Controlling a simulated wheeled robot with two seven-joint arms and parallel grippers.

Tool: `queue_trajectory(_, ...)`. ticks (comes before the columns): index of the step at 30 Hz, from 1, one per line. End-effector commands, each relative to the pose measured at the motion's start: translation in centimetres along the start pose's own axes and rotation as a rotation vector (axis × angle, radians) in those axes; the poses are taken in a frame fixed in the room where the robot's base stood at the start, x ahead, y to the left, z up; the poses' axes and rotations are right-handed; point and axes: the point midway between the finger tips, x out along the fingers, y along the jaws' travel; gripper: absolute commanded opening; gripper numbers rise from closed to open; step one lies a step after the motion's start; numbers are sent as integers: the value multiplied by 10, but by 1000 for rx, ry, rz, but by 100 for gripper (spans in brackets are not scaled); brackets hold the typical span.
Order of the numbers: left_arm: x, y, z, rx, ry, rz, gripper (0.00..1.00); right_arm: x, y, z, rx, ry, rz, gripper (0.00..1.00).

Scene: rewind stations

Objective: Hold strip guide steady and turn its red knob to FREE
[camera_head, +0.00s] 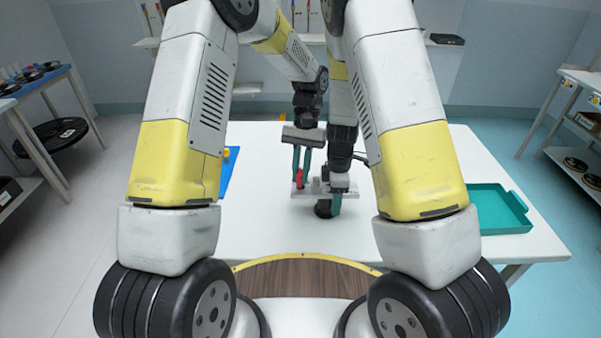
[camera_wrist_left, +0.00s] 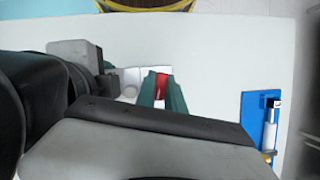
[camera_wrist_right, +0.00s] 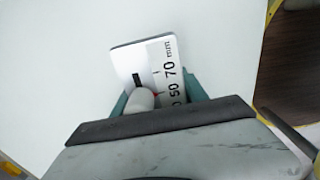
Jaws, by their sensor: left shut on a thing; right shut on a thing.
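The strip guide (camera_head: 315,187) is a small pale plate on the white table, seen between my two hands. In the right wrist view its white face (camera_wrist_right: 135,62) carries a printed millimetre scale with 50 and 70. The red knob (camera_head: 300,179) is at its left end; it also shows in the left wrist view (camera_wrist_left: 162,82). My left gripper (camera_head: 301,172) has its teal fingers shut on the knob from above. My right gripper (camera_wrist_right: 157,97) is shut on the guide, with a rounded white post (camera_wrist_right: 140,100) between its fingers. The knob's setting marks cannot be read.
A teal tray (camera_head: 499,209) lies at the table's right. A blue board (camera_wrist_left: 252,118) with a pen-like tool lies on the table's other side, partly hidden by my left arm in the head view. Table (camera_head: 275,225) in front of the guide is clear. Side benches (camera_head: 38,85) stand apart.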

Motion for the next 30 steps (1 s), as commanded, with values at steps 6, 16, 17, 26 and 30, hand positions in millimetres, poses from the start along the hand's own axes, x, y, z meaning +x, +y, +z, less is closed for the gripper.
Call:
queue_trajectory(6, -1, 0, 0, -1, 1, 1, 21, 0, 0, 0, -1, -1, -1, 0)
queue_trajectory(16, -1, 0, 0, -2, 1, 1, 23, 0, 0, 0, 0, 0, -1, 0)
queue_trajectory(17, -2, 0, 0, -2, 1, 1, 23, 0, 0, 0, 0, 0, -1, 0)
queue_trajectory(26, -50, 0, -1, -3, 6, 2, 23, 0, 0, 0, 0, 0, 0, 0)
queue_trajectory(30, -80, 0, -1, -3, 5, 1, 23, 0, 0, 0, 0, 0, 0, 0)
